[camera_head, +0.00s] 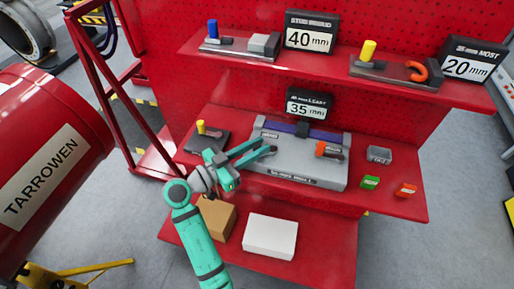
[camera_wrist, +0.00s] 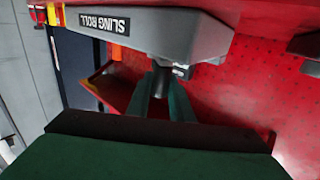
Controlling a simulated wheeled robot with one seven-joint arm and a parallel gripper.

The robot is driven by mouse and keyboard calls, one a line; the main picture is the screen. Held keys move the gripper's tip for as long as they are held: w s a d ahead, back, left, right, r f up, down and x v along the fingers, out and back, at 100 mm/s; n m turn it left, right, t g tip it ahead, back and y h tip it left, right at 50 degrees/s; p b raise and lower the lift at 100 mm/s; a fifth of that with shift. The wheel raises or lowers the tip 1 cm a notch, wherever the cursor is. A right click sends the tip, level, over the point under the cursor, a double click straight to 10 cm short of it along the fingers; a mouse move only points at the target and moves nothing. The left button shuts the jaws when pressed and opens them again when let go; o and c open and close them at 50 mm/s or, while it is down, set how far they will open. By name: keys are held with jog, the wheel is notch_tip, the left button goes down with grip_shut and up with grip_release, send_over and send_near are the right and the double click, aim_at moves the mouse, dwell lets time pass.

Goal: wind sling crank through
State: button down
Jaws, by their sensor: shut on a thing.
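The sling unit is a grey tray-like housing (camera_head: 300,174) with a purple band along its back, on the middle red shelf. The wrist view shows the housing (camera_wrist: 205,38) close up, with a "SLING ROLL" label. My gripper (camera_head: 268,150) reaches over the housing's left part from the left. In the wrist view my fingers (camera_wrist: 162,92) are shut around a dark upright grip (camera_wrist: 161,80), which seems to be the crank's handle. The crank's arm is mostly hidden behind the fingers and housing. An orange-handled part (camera_head: 328,149) is on the housing's right side.
A small block with a yellow knob (camera_head: 201,127) stands left of the housing. A grey box (camera_head: 379,155), a green block (camera_head: 370,182) and an orange block (camera_head: 405,190) are to the right. A "35 mm" sign (camera_head: 309,104) stands behind. The upper shelf (camera_head: 325,76) overhangs.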

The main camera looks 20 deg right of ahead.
jog(key=shift+w+m+g+h, duration=0.3)
jog(key=shift+w+m+g, duration=0.2)
jog(key=shift+m+g, duration=0.5)
jog(key=shift+w+d+m+g, duration=0.15)
jog(key=shift+m+g, duration=0.3)
jog(key=shift+g, duration=0.55)
jog(key=shift+w+a+m+g, duration=0.15)
jog(key=shift+m+g, duration=0.3)
jog(key=shift+g, duration=0.55)
jog(key=shift+d, duration=0.1)
jog(key=c, duration=1.6)
grip_release()
jog(key=a, duration=1)
jog(key=shift+w+a, duration=0.15)
jog(key=shift+a, duration=0.3)
